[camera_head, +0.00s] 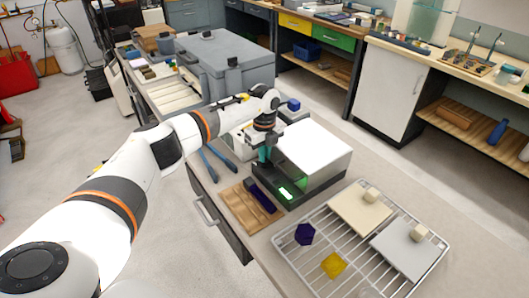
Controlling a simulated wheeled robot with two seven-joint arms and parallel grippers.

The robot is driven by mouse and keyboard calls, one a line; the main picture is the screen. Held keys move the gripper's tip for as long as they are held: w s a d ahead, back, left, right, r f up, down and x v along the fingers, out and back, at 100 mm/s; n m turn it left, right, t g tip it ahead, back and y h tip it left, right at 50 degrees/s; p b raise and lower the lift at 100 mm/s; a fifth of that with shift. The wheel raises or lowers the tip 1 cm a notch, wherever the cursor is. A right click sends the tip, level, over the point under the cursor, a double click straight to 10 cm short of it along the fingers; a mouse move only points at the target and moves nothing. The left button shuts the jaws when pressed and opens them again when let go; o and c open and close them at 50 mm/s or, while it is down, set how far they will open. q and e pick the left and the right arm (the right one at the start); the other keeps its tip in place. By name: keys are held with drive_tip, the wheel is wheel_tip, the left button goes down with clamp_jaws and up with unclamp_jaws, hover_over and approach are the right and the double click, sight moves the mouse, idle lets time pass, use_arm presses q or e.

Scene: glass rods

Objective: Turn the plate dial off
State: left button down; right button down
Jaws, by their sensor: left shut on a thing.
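The hot plate (318,146) is a box with a bright white top and a dark front, standing on the bench. A small green lit display (286,193) glows on its dark front. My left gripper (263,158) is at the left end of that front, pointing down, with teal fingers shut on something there. The plate dial is hidden by the fingers, so its position cannot be seen. My right gripper is not in view.
A wire rack (376,283) at the front right holds two pale tiles, a purple hexagon (305,234) and a yellow piece (333,265). A wooden board (240,207) with a dark purple bar lies before the plate. Blue-handled pliers (217,164) lie left. A grey kiln (225,62) stands behind.

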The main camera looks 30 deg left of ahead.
use_arm(q)
drive_tip(key=shift+w+r, duration=0.1)
drive_tip(key=shift+r, duration=0.05)
drive_tip(key=c, duration=1.8)
unclamp_jaws()
drive_tip(key=shift+o, duration=0.2)
wheel_tip(320, 180, up, 12)
drive_tip(key=b, duration=0.2)
drive_tip(key=shift+b, duration=0.4)
